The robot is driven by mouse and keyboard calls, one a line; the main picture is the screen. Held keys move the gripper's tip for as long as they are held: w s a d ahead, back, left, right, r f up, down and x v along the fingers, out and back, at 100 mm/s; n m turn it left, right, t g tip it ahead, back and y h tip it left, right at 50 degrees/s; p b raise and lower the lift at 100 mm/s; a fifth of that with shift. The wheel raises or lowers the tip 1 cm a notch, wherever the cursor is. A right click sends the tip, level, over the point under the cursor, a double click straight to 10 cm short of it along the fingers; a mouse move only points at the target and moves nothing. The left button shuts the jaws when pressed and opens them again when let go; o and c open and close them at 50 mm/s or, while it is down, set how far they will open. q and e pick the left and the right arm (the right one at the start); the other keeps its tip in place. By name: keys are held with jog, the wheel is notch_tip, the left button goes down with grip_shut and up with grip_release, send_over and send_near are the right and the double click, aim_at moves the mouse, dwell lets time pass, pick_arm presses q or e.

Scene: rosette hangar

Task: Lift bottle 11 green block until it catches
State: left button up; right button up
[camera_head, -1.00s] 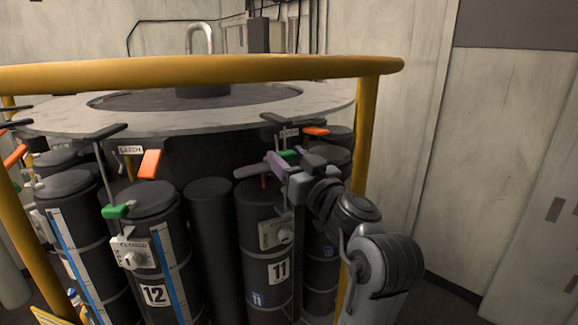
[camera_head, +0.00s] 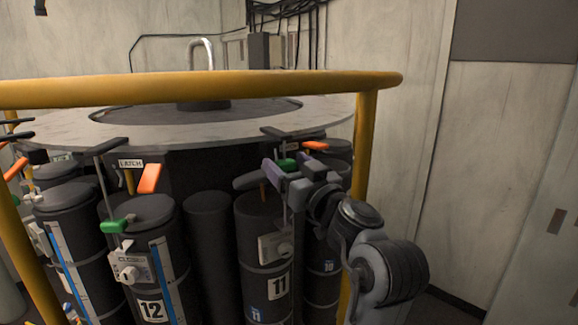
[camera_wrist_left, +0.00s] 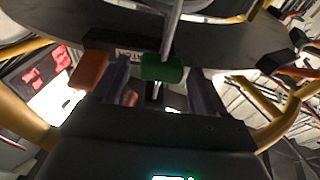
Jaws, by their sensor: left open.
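Bottle 11 (camera_head: 262,240) is a dark cylinder with a white "11" label, standing under the grey ring. A small green block (camera_head: 288,164) sits on its thin vertical rod, just under the ring. My left gripper (camera_head: 290,168) is at the block, with its purple-grey fingers on either side. In the left wrist view the green block (camera_wrist_left: 161,68) shows between the open fingertips (camera_wrist_left: 160,88), with gaps visible on both sides. The gripper partly hides the block and rod in the head view. My right gripper is not in view.
The grey ring (camera_head: 215,134) lies just above the gripper, inside a yellow rail (camera_head: 200,87) with a post (camera_head: 364,130) at right. An orange block (camera_head: 316,146) is close by. Bottle 12 (camera_head: 150,260) with another green block (camera_head: 114,226) stands left. Floor space lies right.

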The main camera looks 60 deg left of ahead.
pick_arm(q)
jog(key=shift+b+v, duration=0.35)
jog(key=shift+v, duration=4.1)
